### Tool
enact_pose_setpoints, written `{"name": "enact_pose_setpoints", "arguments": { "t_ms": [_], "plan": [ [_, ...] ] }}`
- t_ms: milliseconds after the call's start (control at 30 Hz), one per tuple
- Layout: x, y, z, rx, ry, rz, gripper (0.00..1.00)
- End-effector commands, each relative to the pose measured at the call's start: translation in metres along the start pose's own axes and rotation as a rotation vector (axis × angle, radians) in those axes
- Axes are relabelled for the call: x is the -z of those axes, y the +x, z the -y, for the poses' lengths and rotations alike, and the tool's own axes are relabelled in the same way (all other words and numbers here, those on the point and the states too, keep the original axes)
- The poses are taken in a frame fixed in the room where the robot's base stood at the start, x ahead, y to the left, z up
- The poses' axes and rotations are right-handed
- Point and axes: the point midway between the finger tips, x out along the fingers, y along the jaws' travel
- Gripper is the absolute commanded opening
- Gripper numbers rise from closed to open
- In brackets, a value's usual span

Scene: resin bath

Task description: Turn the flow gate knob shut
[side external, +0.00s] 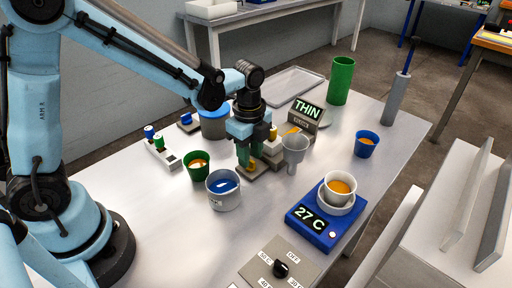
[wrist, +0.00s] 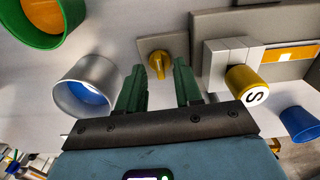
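The flow gate knob is a small yellow knob (wrist: 161,65) on a square tan plate (wrist: 150,45), seen at the top middle of the wrist view. In the side view the yellow knob (side external: 251,164) shows just under my gripper (side external: 244,160). My gripper's green fingers (wrist: 160,75) are apart, with the knob in the gap just beyond their tips. They do not appear to touch it. In the side view the near finger hides part of the knob.
A yellow cylinder marked S (wrist: 246,86) on a pale block stands close right of the fingers. A metal cup with blue liquid (side external: 223,190), a green cup (side external: 197,165) and a grey funnel cup (side external: 294,151) stand nearby. A display reads THIN (side external: 307,110); a blue scale (side external: 318,222) reads 27 C.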

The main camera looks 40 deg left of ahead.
Motion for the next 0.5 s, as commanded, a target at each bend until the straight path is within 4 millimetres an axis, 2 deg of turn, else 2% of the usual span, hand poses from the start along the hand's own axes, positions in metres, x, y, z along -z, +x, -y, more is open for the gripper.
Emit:
{"name": "enact_pose_setpoints", "arguments": {
  "t_ms": [200,467,500],
  "plan": [
    [-0.0001,0.0111,-0.0002,0.000,0.000,0.000,0.35],
    [-0.0001,0.0117,-0.0003,0.000,0.000,0.000,0.35],
    [0.0000,0.0117,-0.0003,0.000,0.000,0.000,0.30]
  ]
}}
